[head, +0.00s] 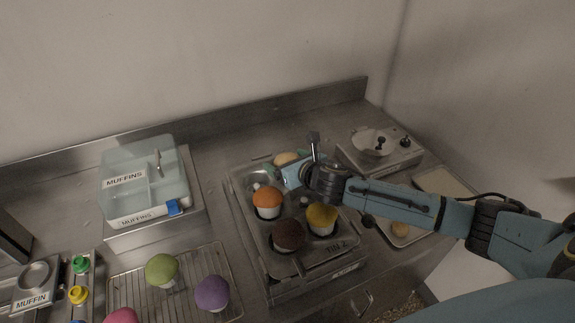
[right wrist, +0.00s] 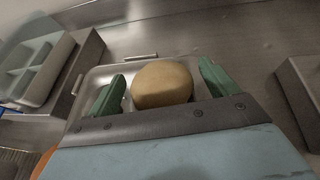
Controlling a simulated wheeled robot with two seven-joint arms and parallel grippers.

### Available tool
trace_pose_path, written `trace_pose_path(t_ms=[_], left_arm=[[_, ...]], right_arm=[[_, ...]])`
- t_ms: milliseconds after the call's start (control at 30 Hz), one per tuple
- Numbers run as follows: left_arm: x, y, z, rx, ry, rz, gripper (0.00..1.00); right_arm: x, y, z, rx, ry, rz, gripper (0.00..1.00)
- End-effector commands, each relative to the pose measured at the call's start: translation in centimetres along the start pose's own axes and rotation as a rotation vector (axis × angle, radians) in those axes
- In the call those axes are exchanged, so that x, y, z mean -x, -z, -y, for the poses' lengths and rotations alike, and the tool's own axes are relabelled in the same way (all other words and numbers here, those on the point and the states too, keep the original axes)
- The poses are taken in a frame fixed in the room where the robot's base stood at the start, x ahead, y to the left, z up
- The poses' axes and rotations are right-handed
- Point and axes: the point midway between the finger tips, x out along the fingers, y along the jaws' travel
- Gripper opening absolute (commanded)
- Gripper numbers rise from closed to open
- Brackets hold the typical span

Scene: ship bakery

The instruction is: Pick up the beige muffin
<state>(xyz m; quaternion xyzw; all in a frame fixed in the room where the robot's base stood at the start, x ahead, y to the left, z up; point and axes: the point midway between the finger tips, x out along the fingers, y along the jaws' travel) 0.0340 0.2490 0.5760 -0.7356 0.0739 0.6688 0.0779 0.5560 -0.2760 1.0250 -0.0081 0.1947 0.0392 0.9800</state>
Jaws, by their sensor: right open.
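The beige muffin (head: 286,159) sits at the back of the metal muffin tin (head: 263,250), partly hidden behind my right gripper (head: 284,172). In the right wrist view the beige muffin (right wrist: 162,84) lies between the two green fingers of my right gripper (right wrist: 160,92), with a gap on each side. The gripper is open and apart from the muffin's sides. My left gripper is not in view.
The tin also holds an orange muffin (head: 267,198), a yellow one (head: 322,215) and a brown one (head: 289,234). Green (head: 162,270) and purple (head: 212,292) muffins stand on a wire rack. A clear muffin box (head: 172,185) is left; a scale (head: 381,152) is right.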

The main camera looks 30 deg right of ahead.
Motion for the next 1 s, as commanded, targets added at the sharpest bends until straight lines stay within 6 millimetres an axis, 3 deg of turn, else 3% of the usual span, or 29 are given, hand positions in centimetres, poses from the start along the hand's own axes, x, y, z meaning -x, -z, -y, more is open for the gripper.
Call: trace_pose_path(t_ms=[100,367,733,1000], left_arm=[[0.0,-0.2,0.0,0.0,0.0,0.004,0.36],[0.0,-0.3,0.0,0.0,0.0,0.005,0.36],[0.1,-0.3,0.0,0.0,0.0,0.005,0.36],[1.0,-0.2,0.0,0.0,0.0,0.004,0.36]], right_arm=[[0.0,0.0,0.0,0.0,0.0,0.0,0.83],[0.0,0.0,0.0,0.0,0.0,0.0,0.5],[0.2,-0.4,0.0,0.0,0.0,0.002,0.5],[2.0,-5.0,0.0,0.003,-0.001,0.006,0.5]])
